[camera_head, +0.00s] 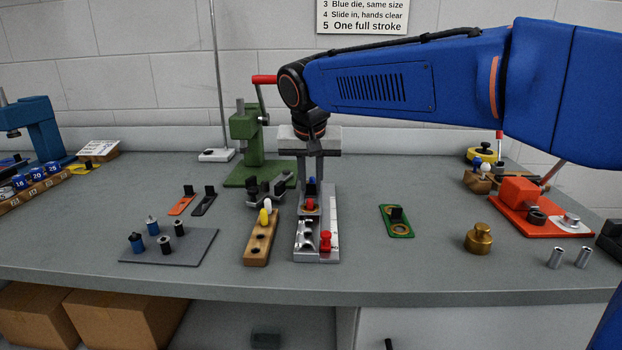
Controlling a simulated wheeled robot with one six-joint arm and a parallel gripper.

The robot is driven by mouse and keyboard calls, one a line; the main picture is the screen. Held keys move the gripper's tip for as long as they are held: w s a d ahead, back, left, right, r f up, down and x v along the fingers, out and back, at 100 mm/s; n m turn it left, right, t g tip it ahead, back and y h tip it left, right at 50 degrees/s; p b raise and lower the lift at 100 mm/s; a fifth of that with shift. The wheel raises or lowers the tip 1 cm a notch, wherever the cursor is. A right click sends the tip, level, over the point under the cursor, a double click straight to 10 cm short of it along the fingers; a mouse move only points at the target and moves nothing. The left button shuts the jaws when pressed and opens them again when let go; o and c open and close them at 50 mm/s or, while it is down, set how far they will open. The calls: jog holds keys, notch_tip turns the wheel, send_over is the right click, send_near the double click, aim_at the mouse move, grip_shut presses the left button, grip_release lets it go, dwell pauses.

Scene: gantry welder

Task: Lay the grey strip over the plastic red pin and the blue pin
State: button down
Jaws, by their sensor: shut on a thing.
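My gripper (311,182) points straight down over the back part of a light metal fixture (302,253). It is shut on the black tab of the grey strip (314,191). A tan ring at the strip's near end surrounds a red pin (310,204). The blue pin (311,181) shows between the fingers, behind the tab. The strip's far end is hidden, and I cannot tell whether it lies flat.
An orange strip (178,209) and a dark strip (201,207) lie left; a green strip (406,232) lies right. A wooden block (257,252) with pegs stands close left of the fixture. A green press (252,148) stands behind. A brass weight (478,240) is at right.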

jog(key=shift+f, duration=0.45)
jog(key=c, duration=1.5)
grip_release()
jog(key=shift+c, duration=0.2)
